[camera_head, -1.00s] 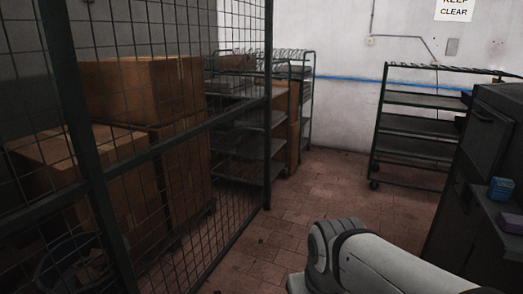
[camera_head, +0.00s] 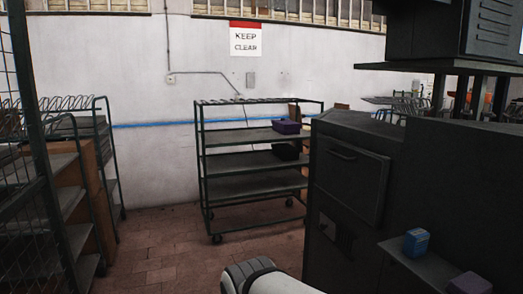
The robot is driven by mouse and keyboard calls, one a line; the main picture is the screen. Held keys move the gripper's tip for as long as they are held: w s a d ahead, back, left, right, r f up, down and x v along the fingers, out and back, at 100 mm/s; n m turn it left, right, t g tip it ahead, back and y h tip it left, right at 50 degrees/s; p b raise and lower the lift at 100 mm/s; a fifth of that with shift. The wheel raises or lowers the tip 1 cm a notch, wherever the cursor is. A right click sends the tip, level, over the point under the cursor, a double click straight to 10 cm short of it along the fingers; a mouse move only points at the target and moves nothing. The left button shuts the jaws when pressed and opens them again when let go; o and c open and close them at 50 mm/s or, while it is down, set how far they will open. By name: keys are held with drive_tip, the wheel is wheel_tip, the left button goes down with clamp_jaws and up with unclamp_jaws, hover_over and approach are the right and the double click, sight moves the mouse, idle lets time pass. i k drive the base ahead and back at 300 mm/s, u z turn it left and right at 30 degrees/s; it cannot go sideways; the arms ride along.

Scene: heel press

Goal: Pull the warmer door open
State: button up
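A dark cabinet (camera_head: 440,190) stands at the right and looks like the warmer. The panel looks shut, flush with the cabinet. A white and dark link of my arm shows at the bottom centre, below and left of the panel. My gripper is out of view.
A wheeled shelf rack (camera_head: 250,187) stands by the back wall, with a purple box (camera_head: 286,127) on it. A blue box (camera_head: 417,242) and another purple box (camera_head: 469,285) sit on a ledge (camera_head: 408,262) at the cabinet. Red tiled floor (camera_head: 160,240) is clear at centre left.

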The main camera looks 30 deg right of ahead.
sight(356, 178)
drive_tip(key=z, duration=0.5)
drive_tip(key=i, duration=1.85)
drive_tip(key=z, duration=0.35)
drive_tip(key=k, duration=0.65)
drive_tip(key=z, duration=0.25)
drive_tip(key=i, duration=0.7)
drive_tip(key=u, duration=0.1)
